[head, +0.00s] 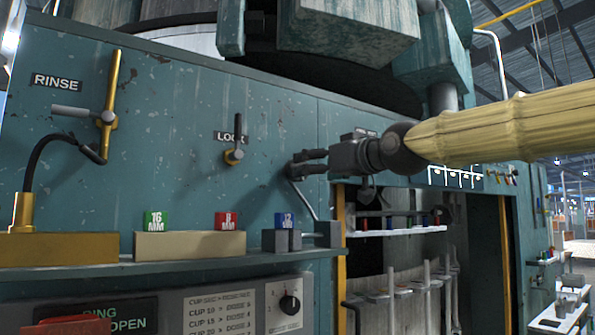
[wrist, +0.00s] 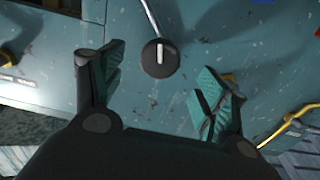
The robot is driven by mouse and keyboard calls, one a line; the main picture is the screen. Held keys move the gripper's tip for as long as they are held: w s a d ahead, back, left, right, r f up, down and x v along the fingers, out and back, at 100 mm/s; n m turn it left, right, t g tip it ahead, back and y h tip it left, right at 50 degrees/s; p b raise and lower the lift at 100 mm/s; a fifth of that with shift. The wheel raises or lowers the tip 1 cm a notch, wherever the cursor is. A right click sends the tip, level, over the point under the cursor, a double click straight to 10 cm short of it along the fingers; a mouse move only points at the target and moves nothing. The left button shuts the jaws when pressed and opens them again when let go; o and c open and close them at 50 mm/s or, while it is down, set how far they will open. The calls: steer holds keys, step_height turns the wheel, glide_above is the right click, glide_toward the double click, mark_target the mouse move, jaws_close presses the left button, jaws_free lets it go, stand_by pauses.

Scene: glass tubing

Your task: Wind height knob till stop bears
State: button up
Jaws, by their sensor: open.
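My gripper (head: 294,165) is open in front of the teal machine panel (head: 170,160), just right of the LOCK lever (head: 235,154). In the wrist view its fingers (wrist: 160,82) stand wide apart with nothing between their pads. A round black knob (wrist: 157,62) with a white mark shows past the fingertips, roughly centred between them. A thin metal rod runs up from this knob. I see no height label, and a small label above my gripper is too small to read. In the head view this knob seems hidden by my gripper.
The RINSE lever (head: 108,118) and its black hose are at left. A ledge (head: 60,275) holds a beige block (head: 190,246) with coloured tags. A dial (head: 290,304) is below. At right, an opening holds white racks (head: 395,232) of rods.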

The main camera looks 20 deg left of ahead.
steer(key=p+x, duration=0.2)
steer(key=x, duration=0.6)
steer(key=c, duration=1)
steer(key=shift+c, duration=0.2)
steer(key=shift+m, duration=0.4)
steer(key=m, duration=0.3)
steer(key=shift+s, duration=0.1)
steer(key=shift+m, duration=2)
steer(key=shift+r, duration=0.1)
